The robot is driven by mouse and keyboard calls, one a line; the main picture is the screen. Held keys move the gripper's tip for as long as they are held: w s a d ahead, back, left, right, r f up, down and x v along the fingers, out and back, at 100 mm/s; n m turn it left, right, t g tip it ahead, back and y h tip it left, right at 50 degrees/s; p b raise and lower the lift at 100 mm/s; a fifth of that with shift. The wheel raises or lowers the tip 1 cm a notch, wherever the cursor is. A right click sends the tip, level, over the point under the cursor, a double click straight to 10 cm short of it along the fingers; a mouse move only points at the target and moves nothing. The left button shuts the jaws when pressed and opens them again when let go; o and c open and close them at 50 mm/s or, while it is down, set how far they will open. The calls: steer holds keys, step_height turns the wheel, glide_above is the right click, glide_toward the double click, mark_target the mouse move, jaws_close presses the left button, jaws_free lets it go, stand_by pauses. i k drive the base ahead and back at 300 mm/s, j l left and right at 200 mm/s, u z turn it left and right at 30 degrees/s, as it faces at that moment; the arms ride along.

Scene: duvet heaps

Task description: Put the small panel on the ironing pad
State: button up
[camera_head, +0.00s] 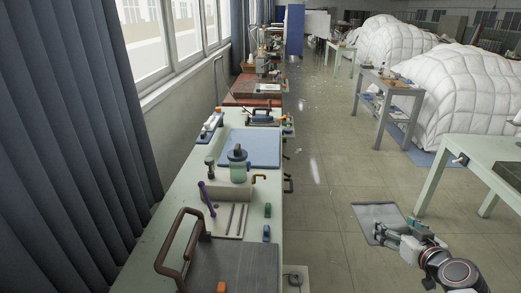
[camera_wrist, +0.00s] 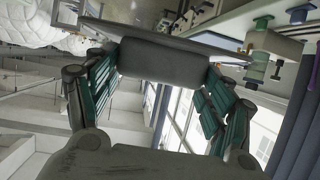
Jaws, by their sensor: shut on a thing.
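The small panel (camera_head: 376,216) is a flat grey rectangle above the floor of the aisle, at the lower right of the head view. My gripper (camera_head: 385,233) is shut on its near edge. In the wrist view the panel (camera_wrist: 205,45) shows nearly edge-on, with a grey block between the green-padded fingers of my gripper (camera_wrist: 160,65). A flat blue pad (camera_head: 262,151), which looks like the ironing pad, lies on the long pale green bench to the left, apart from the panel. A dark green pot (camera_head: 238,168) stands at its near side and hides part of it.
The bench (camera_head: 180,215) also holds a dark board (camera_head: 240,268) with a brown handle, a purple tool (camera_head: 206,198) and small blocks. An iron-like thing (camera_head: 263,117) sits beyond the pad. A green table (camera_head: 485,150) stands at right. The aisle floor (camera_head: 325,170) is open.

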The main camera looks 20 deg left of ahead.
mark_target(252, 144)
steer(key=i+u, duration=0.1)
steer(key=i, duration=0.4)
steer(key=i+l+u, duration=0.1)
steer(key=i, duration=0.35)
steer(key=i+l+u, duration=0.15)
steer(key=i, duration=0.35)
steer(key=i+l+u, duration=0.1)
steer(key=i, duration=0.35)
steer(key=i+l+u, duration=0.1)
steer(key=i+l, duration=0.15)
steer(key=i, duration=0.2)
